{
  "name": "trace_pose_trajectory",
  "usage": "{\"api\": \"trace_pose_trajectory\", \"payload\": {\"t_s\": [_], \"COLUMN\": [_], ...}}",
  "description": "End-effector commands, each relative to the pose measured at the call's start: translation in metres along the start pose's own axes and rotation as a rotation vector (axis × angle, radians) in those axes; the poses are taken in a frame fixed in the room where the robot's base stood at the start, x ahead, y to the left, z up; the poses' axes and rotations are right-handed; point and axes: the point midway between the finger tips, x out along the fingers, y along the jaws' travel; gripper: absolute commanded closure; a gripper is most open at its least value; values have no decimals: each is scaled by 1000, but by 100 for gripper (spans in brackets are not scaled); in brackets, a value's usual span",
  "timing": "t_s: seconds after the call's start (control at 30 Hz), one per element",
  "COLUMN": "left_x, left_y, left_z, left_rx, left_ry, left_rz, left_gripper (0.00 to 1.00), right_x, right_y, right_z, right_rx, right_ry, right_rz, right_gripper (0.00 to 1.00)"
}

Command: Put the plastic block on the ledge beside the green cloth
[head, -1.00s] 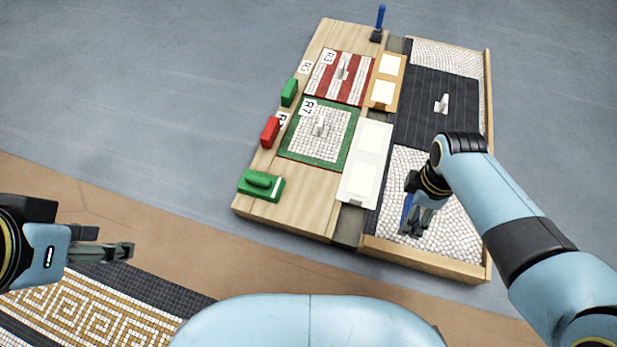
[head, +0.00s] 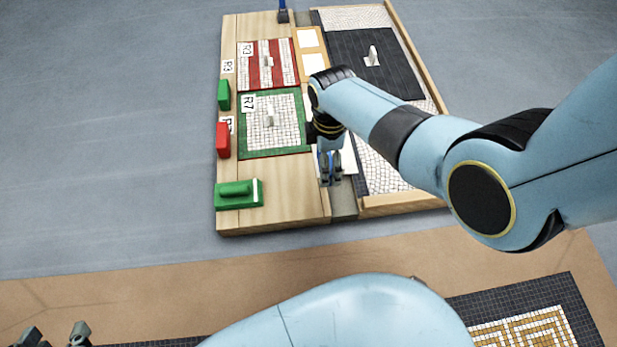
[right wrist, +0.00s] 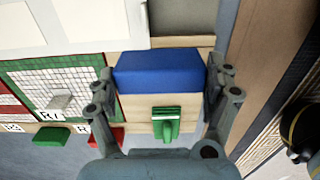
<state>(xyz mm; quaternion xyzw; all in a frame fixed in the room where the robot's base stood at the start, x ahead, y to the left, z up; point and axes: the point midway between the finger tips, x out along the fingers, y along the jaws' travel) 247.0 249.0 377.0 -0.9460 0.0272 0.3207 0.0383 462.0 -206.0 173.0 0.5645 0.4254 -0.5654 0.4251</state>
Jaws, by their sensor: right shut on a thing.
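My right gripper (head: 330,182) is shut on the blue plastic block (right wrist: 158,72), which spans between its two fingers in the right wrist view. In the head view the block is mostly hidden by the gripper. It is held over the front of the board, near the seam between wood and grey strip. A green block with a handle (head: 238,194) lies on the pale wooden ledge (head: 285,208) at the front left; it also shows in the right wrist view (right wrist: 166,122). I see no clear cloth. My left gripper (head: 55,335) is open and empty at the bottom left, partly cut off.
A green-bordered panel (head: 302,150) and a red-striped panel (head: 283,72) lie behind the ledge. Red (head: 223,140) and green (head: 223,95) blocks line the left edge. A mosaic tray with a wooden rim (head: 400,202) is at the right. Bare wood is free beside the green handled block.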

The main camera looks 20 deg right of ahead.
Motion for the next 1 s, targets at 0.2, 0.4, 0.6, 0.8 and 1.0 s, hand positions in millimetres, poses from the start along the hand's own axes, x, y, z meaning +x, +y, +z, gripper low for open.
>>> {"api": "trace_pose_trajectory", "payload": {"t_s": [0.2, 0.4, 0.6, 0.8, 1.0], "left_x": [1, 5, 1, -3, -14], "left_y": [3, 2, 2, 2, 4], "left_z": [-18, -77, -121, -138, -179], "left_rx": [13, 34, 49, 55, 72], "left_ry": [205, 419, 585, 647, 817], "left_rz": [2, 1, 1, 1, 2], "left_gripper": [60, 60, 60, 60, 60], "right_x": [14, 21, 26, 27, 37], "right_y": [-2, -2, -2, -1, -2], "right_z": [-21, -32, -38, -38, -38], "right_rx": [-1, 0, 0, 0, 0], "right_ry": [1, 0, 0, 1, 0], "right_rz": [-2, -2, 0, 1, -1], "right_gripper": [48, 48, 48, 48, 48]}}
